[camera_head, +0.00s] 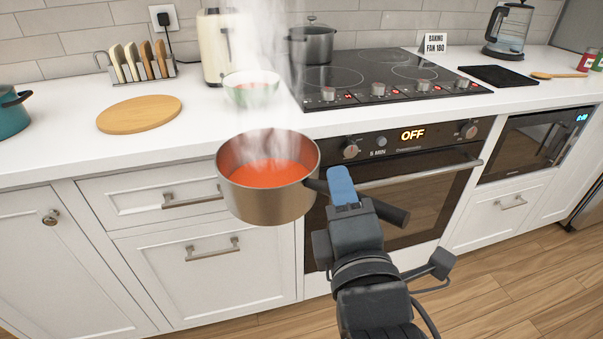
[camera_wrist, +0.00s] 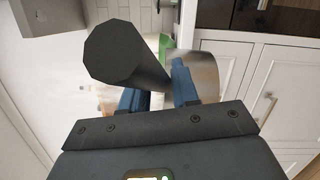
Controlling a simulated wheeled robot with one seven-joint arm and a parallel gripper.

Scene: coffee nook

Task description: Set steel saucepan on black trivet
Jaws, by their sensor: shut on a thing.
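The steel saucepan (camera_head: 265,195), brownish in this light, holds steaming red-orange liquid. It is in the air in front of the counter, about level. My gripper (camera_head: 342,190) is shut on its dark handle (camera_head: 393,212), to the right of the pan body. In the wrist view the handle (camera_wrist: 115,58) passes between the blue fingers (camera_wrist: 157,88), with part of the pan wall (camera_wrist: 205,72) beyond. The black trivet (camera_head: 498,76), a flat dark square, lies on the counter right of the cooktop, well apart from the pan, with nothing on it.
A bowl (camera_head: 251,88) stands behind the pan, partly veiled by steam. The black cooktop (camera_head: 380,82) bears a grey pot (camera_head: 312,43). A glass kettle (camera_head: 507,30), a sign (camera_head: 433,42) and a wooden spoon (camera_head: 558,75) are near the trivet. A round wooden board (camera_head: 139,114) lies left.

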